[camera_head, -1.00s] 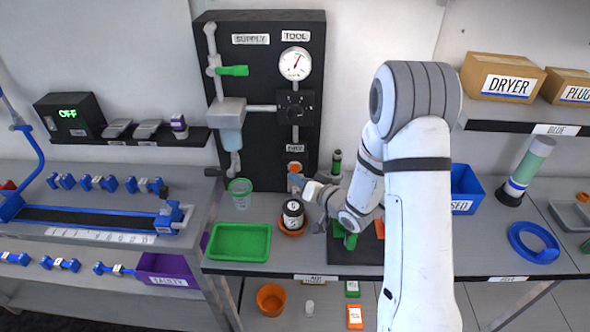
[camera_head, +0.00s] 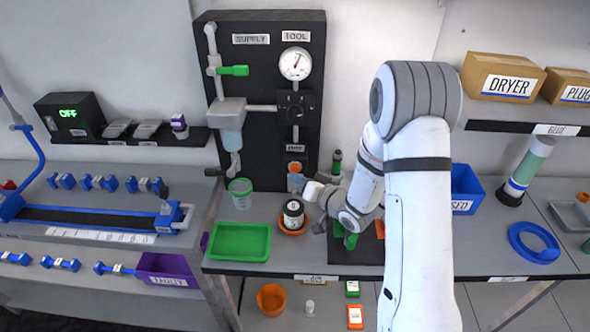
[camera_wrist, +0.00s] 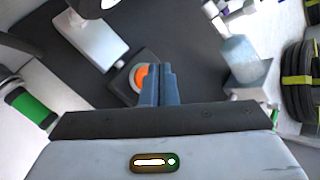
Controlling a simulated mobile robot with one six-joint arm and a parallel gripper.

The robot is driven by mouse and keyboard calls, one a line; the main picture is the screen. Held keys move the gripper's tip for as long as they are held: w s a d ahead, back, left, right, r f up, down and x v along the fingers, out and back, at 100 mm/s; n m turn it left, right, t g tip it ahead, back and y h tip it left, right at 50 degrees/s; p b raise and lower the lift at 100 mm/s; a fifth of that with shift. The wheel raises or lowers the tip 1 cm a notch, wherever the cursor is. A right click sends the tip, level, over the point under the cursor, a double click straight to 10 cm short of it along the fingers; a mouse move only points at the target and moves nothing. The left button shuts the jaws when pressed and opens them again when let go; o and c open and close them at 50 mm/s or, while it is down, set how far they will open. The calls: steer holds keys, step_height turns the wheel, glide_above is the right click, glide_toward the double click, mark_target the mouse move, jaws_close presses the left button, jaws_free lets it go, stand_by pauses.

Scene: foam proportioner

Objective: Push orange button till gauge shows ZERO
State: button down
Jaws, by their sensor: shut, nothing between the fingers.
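The orange button (camera_head: 295,167) sits low on the black panel (camera_head: 262,150), under a small label. The round white gauge (camera_head: 296,63) is at the panel's top right. Its red needle points up and slightly right; the scale is too small to read. My gripper (camera_head: 295,179) is shut and empty, with its blue-grey fingers just below the button. In the wrist view, the fingertips (camera_wrist: 159,70) overlap the right part of the orange button (camera_wrist: 140,77), which sits on a dark square base. I cannot tell whether they touch it.
A supply pipe with a green handle (camera_head: 233,71) and a dark knob (camera_head: 296,104) are on the panel. A dark-lidded jar (camera_head: 293,213), a green cup (camera_head: 240,193) and a green tray (camera_head: 240,242) stand on the bench below. A blue bin (camera_head: 466,188) is right of my arm.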

steer(key=shift+w, duration=0.15)
steer(key=shift+w, duration=0.25)
steer(key=shift+w+b, duration=0.35)
steer(key=shift+w, duration=0.1)
stand_by(0.9)
steer(key=shift+s, duration=0.1)
steer(key=shift+s+b, duration=0.3)
steer(key=shift+s, duration=0.45)
steer(key=shift+s+a+b, duration=0.1)
steer(key=shift+s+b, duration=0.65)
steer(key=shift+s, duration=1.75)
